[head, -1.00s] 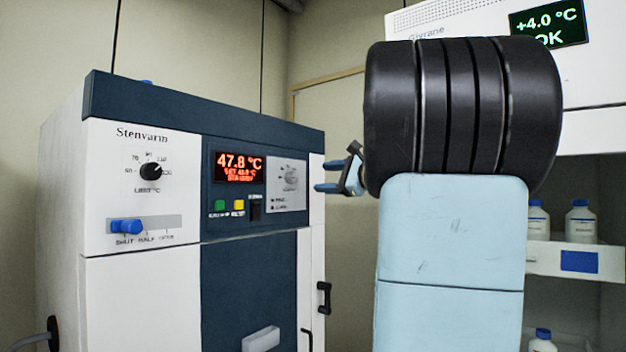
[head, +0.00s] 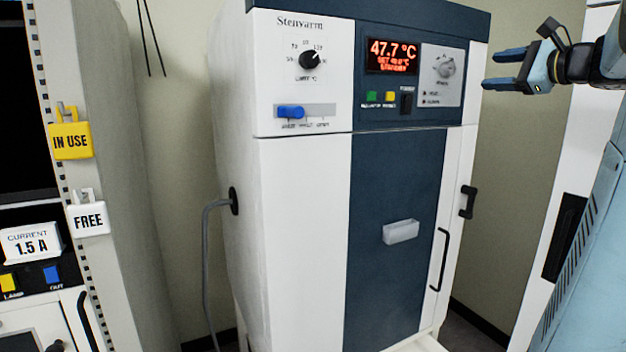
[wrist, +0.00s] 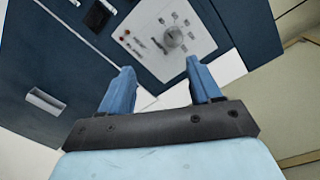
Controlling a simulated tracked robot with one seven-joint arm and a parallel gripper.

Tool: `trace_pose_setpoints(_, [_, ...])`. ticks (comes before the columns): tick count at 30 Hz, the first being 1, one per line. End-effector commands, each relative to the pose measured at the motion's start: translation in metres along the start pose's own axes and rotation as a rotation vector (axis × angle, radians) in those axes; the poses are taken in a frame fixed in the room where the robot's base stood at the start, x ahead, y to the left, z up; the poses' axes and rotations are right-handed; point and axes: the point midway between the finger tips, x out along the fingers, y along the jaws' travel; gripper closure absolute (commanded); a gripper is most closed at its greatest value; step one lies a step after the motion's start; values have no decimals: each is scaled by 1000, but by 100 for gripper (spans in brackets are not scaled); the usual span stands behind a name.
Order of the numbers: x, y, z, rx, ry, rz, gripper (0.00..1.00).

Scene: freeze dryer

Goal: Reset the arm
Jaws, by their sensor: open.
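My gripper (head: 505,70) is at the upper right of the head view, to the right of the oven-like cabinet marked Stenvarm (head: 300,190). Its two blue fingers point left toward the cabinet's control panel and are apart from it. In the wrist view, the fingers (wrist: 160,88) stand apart with nothing between them. Beyond them are the grey panel with its knob (wrist: 172,40) and the dark blue front. The cabinet's red display (head: 392,56) reads 47.7 °C.
A unit at the left carries a yellow IN USE tag (head: 71,141) and a white FREE tag (head: 88,219). A grey cable (head: 206,270) hangs from the cabinet's left side. The cabinet's door handle (head: 440,260) is at its right. Bare wall shows behind my gripper.

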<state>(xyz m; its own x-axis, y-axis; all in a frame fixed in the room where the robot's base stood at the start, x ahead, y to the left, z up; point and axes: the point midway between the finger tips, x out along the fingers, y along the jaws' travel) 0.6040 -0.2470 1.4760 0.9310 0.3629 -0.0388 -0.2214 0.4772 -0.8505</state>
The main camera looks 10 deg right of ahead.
Motion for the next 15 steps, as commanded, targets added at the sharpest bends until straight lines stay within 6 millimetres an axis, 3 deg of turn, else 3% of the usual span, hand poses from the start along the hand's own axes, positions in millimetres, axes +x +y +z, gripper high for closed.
trace_pose_setpoints(5, [18, 72, 38, -132, -6, 198, 37])
trace_pose_setpoints(8, [22, 130, 61, -261, -14, 354, 37])
trace_pose_setpoints(15, [1, 259, 102, -645, -64, 702, 37])
